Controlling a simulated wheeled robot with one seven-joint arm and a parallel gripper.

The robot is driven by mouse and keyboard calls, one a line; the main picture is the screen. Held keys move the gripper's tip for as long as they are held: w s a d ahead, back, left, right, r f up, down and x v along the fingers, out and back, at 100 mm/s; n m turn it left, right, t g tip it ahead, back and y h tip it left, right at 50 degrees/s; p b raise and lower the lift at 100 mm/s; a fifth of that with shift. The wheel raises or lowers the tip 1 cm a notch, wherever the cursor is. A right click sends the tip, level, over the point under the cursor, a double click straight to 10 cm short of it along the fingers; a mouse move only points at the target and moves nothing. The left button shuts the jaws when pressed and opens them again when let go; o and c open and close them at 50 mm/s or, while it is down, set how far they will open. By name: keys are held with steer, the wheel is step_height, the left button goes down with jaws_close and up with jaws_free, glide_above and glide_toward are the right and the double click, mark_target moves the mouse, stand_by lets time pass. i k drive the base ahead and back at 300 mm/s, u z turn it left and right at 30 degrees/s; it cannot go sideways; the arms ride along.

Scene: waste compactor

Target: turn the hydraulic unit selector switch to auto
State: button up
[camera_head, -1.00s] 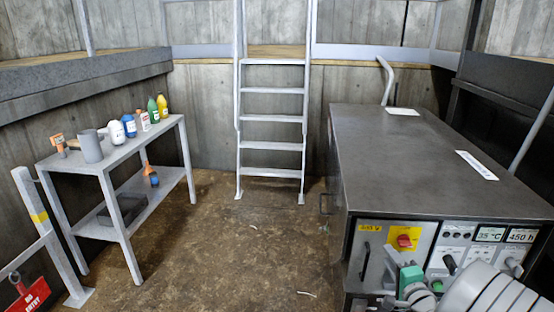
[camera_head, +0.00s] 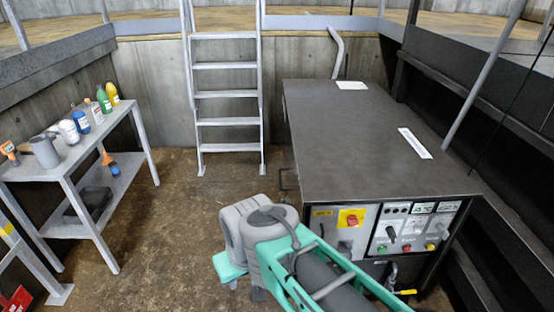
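The hydraulic unit is a dark metal cabinet (camera_head: 355,135) at the right. Its front control panel (camera_head: 372,238) faces me. A black lever-like switch (camera_head: 391,231) sits in the panel's middle, with another grey-black switch (camera_head: 440,229) to its right. The labels are too small to read, so I cannot tell which is the selector or its setting. My gripper (camera_head: 230,268) is at the end of my grey and teal arm, left of the cabinet front and apart from the switches. Its fingers are hidden or unclear.
A red rotary switch on a yellow plate (camera_head: 351,218) is on the panel's left. Small displays (camera_head: 424,208) line its top right. A yellow-handled lever (camera_head: 405,291) sticks out low in front. A bench (camera_head: 118,127) with bottles stands left. Floor is open between.

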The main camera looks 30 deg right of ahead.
mark_target(390, 232)
steer(key=z, duration=2)
